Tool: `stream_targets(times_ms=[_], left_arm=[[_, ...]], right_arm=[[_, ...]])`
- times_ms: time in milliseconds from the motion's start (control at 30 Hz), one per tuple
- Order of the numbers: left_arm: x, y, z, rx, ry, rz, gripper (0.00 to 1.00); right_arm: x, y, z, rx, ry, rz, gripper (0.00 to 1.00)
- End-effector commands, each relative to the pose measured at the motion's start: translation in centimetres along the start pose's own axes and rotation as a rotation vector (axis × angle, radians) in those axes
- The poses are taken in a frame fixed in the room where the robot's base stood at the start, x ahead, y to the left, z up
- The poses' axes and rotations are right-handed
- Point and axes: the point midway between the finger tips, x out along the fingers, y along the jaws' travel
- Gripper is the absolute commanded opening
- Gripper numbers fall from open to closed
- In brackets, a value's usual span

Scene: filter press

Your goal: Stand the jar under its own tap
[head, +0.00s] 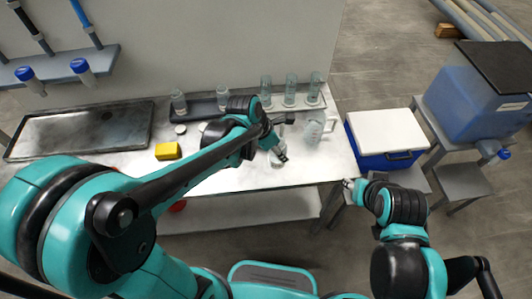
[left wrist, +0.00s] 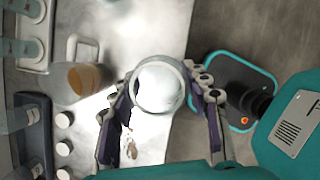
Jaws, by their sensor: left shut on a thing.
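A round, pale jar (left wrist: 158,88) sits between the fingers of my left gripper (left wrist: 160,100) in the left wrist view, seen from above. In the head view my left gripper (head: 280,157) is shut on it, over the front part of the metal table, and the jar (head: 277,162) is mostly hidden. I cannot tell whether it touches the table. Two blue-topped taps (head: 25,74) (head: 79,66) hang under the shelf at the upper left. Another blue tap (head: 490,150) is on the blue tank at the right. My right gripper (head: 349,184) is near the table's right edge; its fingers are too small to judge.
A clear jug (head: 315,130) stands right of my left gripper. A dark tray (head: 35,137) and yellow block (head: 168,151) lie left. A blue cooler (head: 385,138) stands right; a grey stand (head: 462,181) sits below the tank's tap.

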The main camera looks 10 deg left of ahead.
Motion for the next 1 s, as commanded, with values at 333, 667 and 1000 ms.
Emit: stream_targets(times_ms=[333, 667, 1000], left_arm=[[2.5, 5.3, -3.5, -0.038, 0.000, 0.014, 0.19], [4.5, 10.3, -6.7, -0.032, 0.000, 0.012, 0.19], [7.8, 10.6, -8.2, -0.030, 0.001, 0.011, 0.19]], right_arm=[[1.6, 0.0, 1.1, 0.000, 0.000, 0.000, 0.40], [2.7, 0.0, 1.9, 0.000, 0.000, 0.000, 0.40], [3.9, 0.0, 2.8, 0.000, 0.000, 0.000, 0.40]])
